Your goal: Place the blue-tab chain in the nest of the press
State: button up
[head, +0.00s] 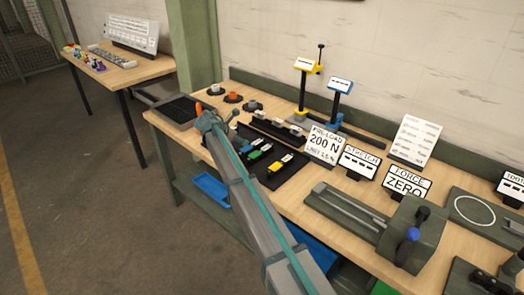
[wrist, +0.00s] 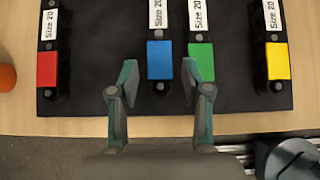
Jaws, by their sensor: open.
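The blue-tab chain (wrist: 160,62) lies on a dark mat in the wrist view, with a white size label above its tab. My gripper (wrist: 160,88) is open and empty, its fingers spread left and right of the blue tab's lower end. The right finger is close to the green-tab chain (wrist: 201,62).
A red-tab chain (wrist: 47,68) lies left and a yellow-tab chain (wrist: 277,62) right. Blue (head: 341,86) and yellow (head: 308,67) topped stands are at the back. Signs, including a pre-load sign (head: 324,144), stand right of the tray. An orange round object (wrist: 6,78) is at the left.

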aim_at(252, 146)
jog(key=p+x, duration=0.1)
jog(key=x, duration=0.2)
jog(key=shift+w+f, duration=0.25)
jog(key=shift+w, duration=0.1)
jog(key=shift+p+x, duration=1.1)
jog(key=shift+x, duration=1.3)
jog(key=shift+w+d+f, duration=0.3)
jog(key=shift+d+f, duration=0.1)
jog(key=shift+r, duration=0.1)
grip_shut()
